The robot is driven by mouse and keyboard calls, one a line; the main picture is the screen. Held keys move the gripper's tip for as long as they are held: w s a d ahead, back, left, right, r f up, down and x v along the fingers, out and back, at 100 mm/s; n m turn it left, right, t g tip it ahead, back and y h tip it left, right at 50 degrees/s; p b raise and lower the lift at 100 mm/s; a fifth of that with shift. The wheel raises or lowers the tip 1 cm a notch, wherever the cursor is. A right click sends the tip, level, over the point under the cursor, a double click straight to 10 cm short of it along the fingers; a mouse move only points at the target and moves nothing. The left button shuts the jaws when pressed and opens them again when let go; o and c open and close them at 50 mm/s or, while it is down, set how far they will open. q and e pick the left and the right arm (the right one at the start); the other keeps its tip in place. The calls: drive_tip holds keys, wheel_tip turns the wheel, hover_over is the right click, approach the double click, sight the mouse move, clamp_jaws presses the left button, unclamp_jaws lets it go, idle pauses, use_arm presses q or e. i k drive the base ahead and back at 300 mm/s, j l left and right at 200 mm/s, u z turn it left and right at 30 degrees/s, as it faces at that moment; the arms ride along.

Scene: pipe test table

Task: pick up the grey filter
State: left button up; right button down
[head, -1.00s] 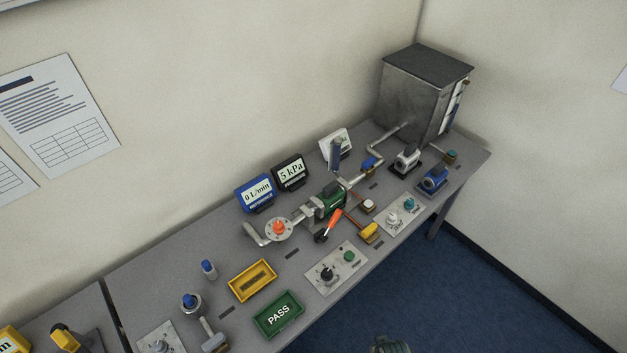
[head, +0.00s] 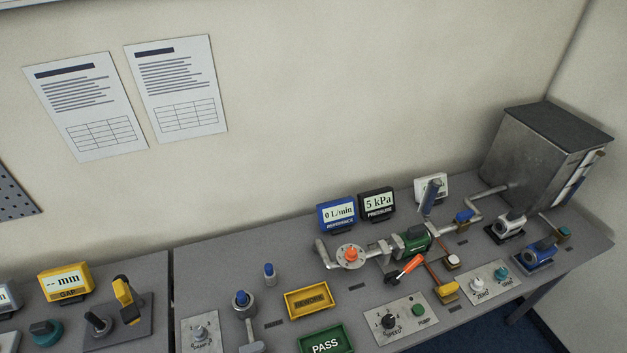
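A grey-white rounded unit on a black base (head: 510,226) stands on the right part of the table, in front of the steel cabinet. It looks like the grey filter, but no label on it can be read. A similar blue unit (head: 540,256) stands just in front and to the right of it. Both rest on the table, apart from each other. Neither of my grippers is in view.
The steel cabinet (head: 543,160) stands at the back right. A pipe line with a green body (head: 412,240) runs along the table's middle. A yellow tray (head: 313,300), a green PASS tray (head: 325,342), displays and control panels (head: 396,318) take up the front and left.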

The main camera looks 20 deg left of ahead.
sight(243, 300)
drive_tip(key=u, duration=1.4)
drive_tip(key=j+z, duration=0.15)
drive_tip(key=z, duration=0.3)
drive_tip(key=k+z, duration=0.15)
drive_tip(key=z, duration=0.3)
drive_tip(key=k+j+z, duration=0.15)
drive_tip(key=z, duration=0.35)
drive_tip(key=k+z, duration=0.1)
drive_tip(key=z, duration=0.35)
drive_tip(key=k, duration=0.35)
